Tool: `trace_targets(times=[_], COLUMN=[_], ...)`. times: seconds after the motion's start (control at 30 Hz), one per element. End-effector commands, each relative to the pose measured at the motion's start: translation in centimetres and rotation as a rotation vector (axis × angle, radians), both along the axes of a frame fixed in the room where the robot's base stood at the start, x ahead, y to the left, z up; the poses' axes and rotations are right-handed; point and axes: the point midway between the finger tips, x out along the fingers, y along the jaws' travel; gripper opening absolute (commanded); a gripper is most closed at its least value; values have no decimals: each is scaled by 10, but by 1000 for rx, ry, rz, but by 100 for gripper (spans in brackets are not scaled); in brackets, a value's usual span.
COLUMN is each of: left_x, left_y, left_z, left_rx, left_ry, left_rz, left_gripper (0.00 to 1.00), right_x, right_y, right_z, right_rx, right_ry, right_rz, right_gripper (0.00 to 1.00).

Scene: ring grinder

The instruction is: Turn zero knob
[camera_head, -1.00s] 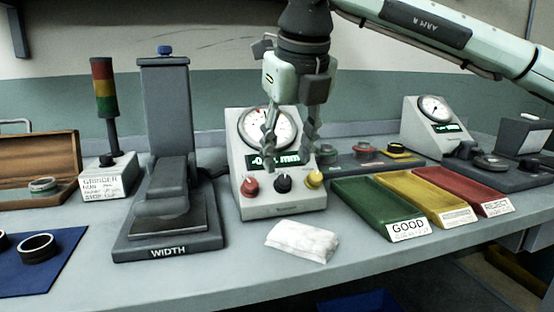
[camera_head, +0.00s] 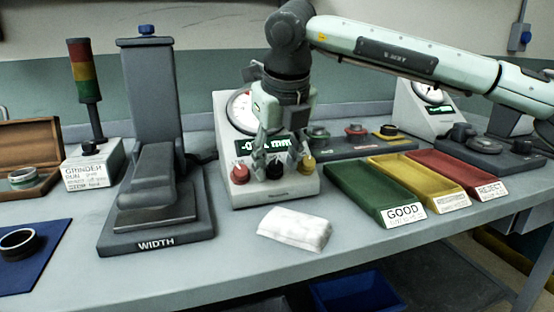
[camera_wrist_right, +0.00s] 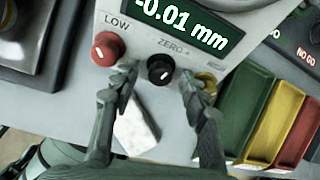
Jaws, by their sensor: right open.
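The gauge box (camera_head: 240,192) stands behind the white cloth, with a dial and a display on its face. The right wrist view shows the display (camera_wrist_right: 190,22) reading -0.01 mm. The zero knob (camera_head: 274,170) is the black middle knob, also seen in the right wrist view (camera_wrist_right: 160,69) under the ZERO label. A red knob (camera_wrist_right: 107,48) is left of it and a yellow knob (camera_wrist_right: 207,80) right of it. My right gripper (camera_head: 276,172) is open and empty, pointing down at the black knob. In the wrist view its fingertips lie either side of and slightly below it; contact cannot be told.
A white folded cloth (camera_head: 295,229) lies in front of the box. The WIDTH stand (camera_head: 155,241) is at left. Green (camera_head: 352,193), yellow and red trays stand at right. My right arm passes over the back right of the bench.

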Motion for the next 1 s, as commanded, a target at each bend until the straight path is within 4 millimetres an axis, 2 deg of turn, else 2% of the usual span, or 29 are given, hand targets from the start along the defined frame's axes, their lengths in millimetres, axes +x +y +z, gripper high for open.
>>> trace_targets(times=[0.13,0.47,0.63,0.83,1.0], left_x=[0,-2,-3,-4,-5], left_y=[1,3,4,6,5], left_z=[0,1,-2,31,43], left_rx=[1,4,7,25,29], left_ry=[0,1,5,-14,-17], left_rz=[1,1,1,0,2], left_gripper=[69,69,69,69,69], right_x=[0,0,0,0,0], right_y=[0,0,0,1,1], right_z=[0,0,-1,-3,0], right_rx=[0,0,-13,-111,-154], right_ry=[0,0,-5,-38,-51], right_rz=[0,0,17,149,208], right_gripper=[42,1,0,0,0])
